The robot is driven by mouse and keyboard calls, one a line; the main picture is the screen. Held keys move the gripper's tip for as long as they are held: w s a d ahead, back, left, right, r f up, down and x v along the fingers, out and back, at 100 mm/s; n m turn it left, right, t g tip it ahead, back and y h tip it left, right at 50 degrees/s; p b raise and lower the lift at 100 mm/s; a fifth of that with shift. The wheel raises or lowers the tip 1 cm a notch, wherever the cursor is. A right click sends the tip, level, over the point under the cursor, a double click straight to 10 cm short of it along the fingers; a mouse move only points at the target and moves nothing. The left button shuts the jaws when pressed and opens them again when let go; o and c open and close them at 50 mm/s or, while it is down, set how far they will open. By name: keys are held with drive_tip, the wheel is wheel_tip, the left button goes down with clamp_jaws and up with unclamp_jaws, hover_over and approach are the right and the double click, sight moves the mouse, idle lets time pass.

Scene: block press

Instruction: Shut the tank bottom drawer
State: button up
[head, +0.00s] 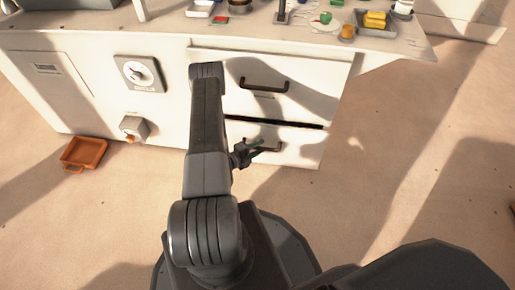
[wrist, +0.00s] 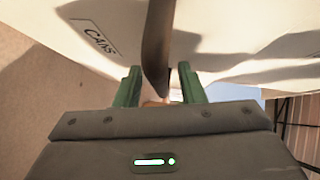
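The white bottom drawer (head: 300,152) is in the front of the bench, under the upper drawer (head: 310,75). A dark gap runs along its top edge, so it looks slightly open. Its dark handle (head: 276,145) is partly hidden by my gripper (head: 257,147), which is right at it in the head view. In the wrist view, the green fingers of my gripper (wrist: 160,88) are apart. A dark handle bar (wrist: 157,45) shows between them, with space on both sides. I cannot tell whether a finger touches it.
The bench top (head: 150,28) holds several small items, including a tray with yellow blocks (head: 375,20). A dial (head: 139,73) and a knob box (head: 133,128) are on the bench front, left of my arm. An orange tray (head: 83,153) lies on the floor. Floor at right is clear.

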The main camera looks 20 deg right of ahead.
clamp_jaws()
drive_tip(key=shift+w+d+b, duration=0.45)
drive_tip(key=shift+w+d, duration=0.05)
drive_tip(key=shift+w, duration=0.4)
drive_tip(key=shift+w+d+b, duration=0.45)
drive_tip(key=shift+w+d, duration=0.05)
drive_tip(key=shift+w, duration=0.4)
unclamp_jaws()
drive_tip(key=shift+d, duration=0.1)
drive_tip(key=p+v, duration=0.3)
drive_tip(key=v, duration=1)
drive_tip(key=shift+a, duration=0.35)
